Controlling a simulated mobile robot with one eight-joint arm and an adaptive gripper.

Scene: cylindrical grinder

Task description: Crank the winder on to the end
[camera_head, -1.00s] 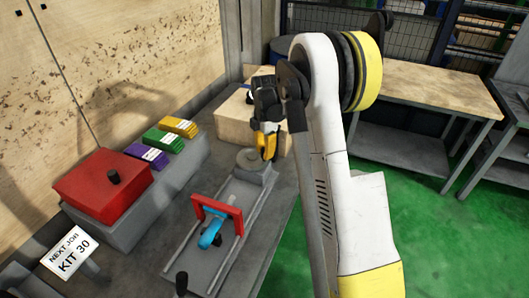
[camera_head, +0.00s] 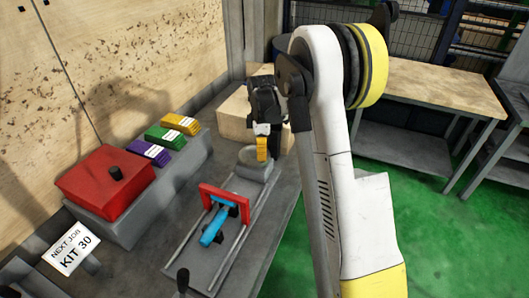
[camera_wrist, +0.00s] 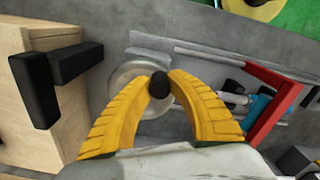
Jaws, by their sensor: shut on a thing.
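The winder (camera_head: 247,155) is a grey round disc at the far end of the grey railed bed, and it shows in the wrist view (camera_wrist: 127,82) behind my fingers. A small black crank knob (camera_wrist: 159,85) sits between my yellow fingertips. My gripper (camera_head: 263,150) is shut on this knob and points down over the disc. In the wrist view my gripper (camera_wrist: 160,82) has both fingertips touching the knob. In the head view my fingers hide the knob. A red frame (camera_head: 225,196) stands across the rails with a blue piece (camera_head: 214,228) at it.
A black handle (camera_head: 183,278) stands at the bed's near end. A red box (camera_head: 100,185) and purple, green and yellow packs (camera_head: 180,123) stand left. A KIT 30 sign (camera_head: 72,249) stands front left.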

